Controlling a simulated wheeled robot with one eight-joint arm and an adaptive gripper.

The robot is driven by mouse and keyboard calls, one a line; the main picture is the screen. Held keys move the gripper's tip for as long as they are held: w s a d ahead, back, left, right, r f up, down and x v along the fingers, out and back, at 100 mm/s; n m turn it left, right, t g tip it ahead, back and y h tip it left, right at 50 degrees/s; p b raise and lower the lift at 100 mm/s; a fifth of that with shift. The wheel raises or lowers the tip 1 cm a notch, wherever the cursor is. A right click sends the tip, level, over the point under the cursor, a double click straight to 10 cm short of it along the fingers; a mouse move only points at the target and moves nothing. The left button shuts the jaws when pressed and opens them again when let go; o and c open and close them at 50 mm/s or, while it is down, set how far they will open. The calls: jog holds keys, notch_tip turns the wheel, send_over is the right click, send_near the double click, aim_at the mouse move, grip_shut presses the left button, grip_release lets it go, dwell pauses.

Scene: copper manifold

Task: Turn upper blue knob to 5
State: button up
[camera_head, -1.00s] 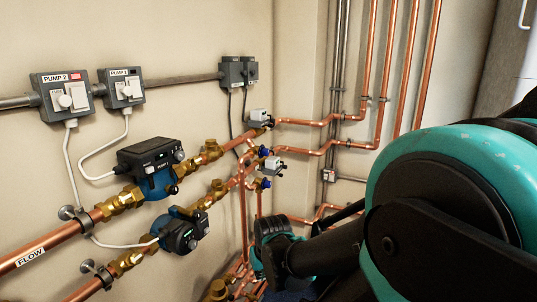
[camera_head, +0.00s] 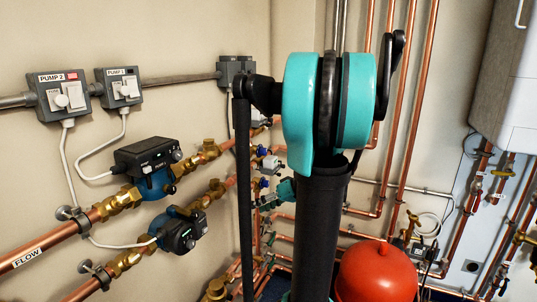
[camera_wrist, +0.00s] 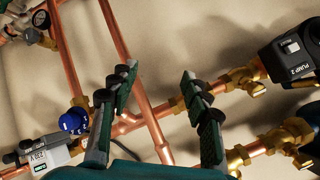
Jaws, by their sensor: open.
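Two blue knobs sit on the copper manifold in the head view, an upper blue knob (camera_head: 262,151) and a lower blue knob (camera_head: 263,183). One blue knob (camera_wrist: 73,121) with white marks shows in the wrist view, left of my left finger. I cannot tell which of the two it is, or read its setting. My gripper (camera_wrist: 160,82) is open and empty, its fingers apart over copper pipes and bare wall, not around the knob. In the head view only a teal part of the gripper (camera_head: 287,190) shows, just right of the lower knob; my arm hides the rest.
A white 230 V actuator box (camera_wrist: 50,155) sits close beside the knob in the wrist view. The Pump 2 unit (camera_wrist: 290,45) and brass fittings (camera_wrist: 245,78) are at right. Copper pipes (camera_wrist: 85,50) cross the wall. A red vessel (camera_head: 378,272) stands at right in the head view.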

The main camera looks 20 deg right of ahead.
jog(key=w+d+r+n+t+y, duration=0.2)
jog(key=w+d+r+t, duration=0.2)
jog(key=d+r, duration=0.55)
jog(key=n+t+y, duration=0.2)
send_near(266, 152)
jog(key=x, duration=0.9)
jog(key=shift+w+f, duration=0.1)
grip_shut()
